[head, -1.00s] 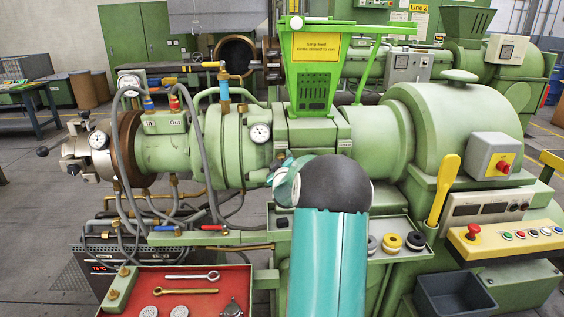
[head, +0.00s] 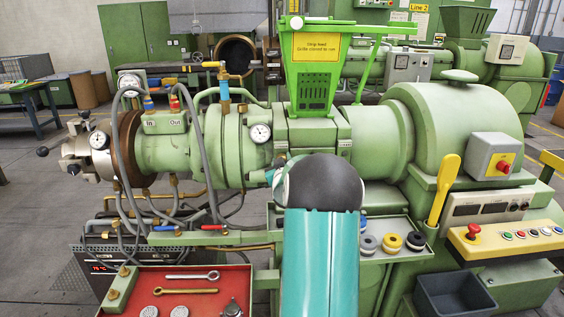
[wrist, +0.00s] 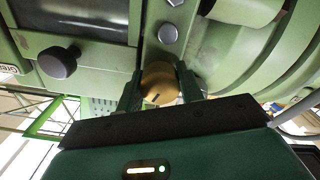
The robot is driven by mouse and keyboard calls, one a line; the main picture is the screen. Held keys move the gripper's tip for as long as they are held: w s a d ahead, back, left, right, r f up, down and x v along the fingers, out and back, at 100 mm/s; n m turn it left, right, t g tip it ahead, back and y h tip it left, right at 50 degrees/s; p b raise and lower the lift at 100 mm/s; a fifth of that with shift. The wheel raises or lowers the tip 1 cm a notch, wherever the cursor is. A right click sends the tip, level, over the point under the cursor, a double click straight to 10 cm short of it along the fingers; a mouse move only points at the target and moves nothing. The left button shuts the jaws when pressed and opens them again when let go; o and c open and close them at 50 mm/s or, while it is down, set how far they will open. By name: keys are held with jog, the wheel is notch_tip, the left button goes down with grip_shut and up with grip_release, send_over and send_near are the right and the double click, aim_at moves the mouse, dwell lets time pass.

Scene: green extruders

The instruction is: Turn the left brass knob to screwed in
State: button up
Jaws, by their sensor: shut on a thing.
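The brass knob (wrist: 160,80) shows in the middle of the wrist view, on the green underside of the machine, with a dark slot mark on its face. My gripper (wrist: 158,90) has one finger on each side of it and is shut on it. In the head view my own teal arm, with its dark round joint, covers the knob and the gripper. I cannot tell from these frames how far the knob is turned.
A black knob (wrist: 58,62) sits left of the brass knob, and a bolt head (wrist: 168,33) is just above it. In the head view, hoses (head: 190,130) hang at left. A red tool tray (head: 185,278) and a grey bin (head: 455,293) are in front.

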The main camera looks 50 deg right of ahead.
jog(key=m, duration=0.4)
jog(key=shift+m, duration=0.3)
jog(key=m, duration=0.3)
jog(key=shift+m, duration=0.3)
jog(key=m, duration=0.4)
jog(key=shift+m, duration=0.3)
jog(key=m, duration=0.3)
jog(key=shift+m, duration=0.3)
jog(key=m, duration=0.4)
jog(key=shift+m, duration=0.3)
jog(key=m, duration=0.3)
jog(key=shift+m, duration=0.3)
jog(key=m, duration=0.4)
jog(key=shift+m, duration=1.6)
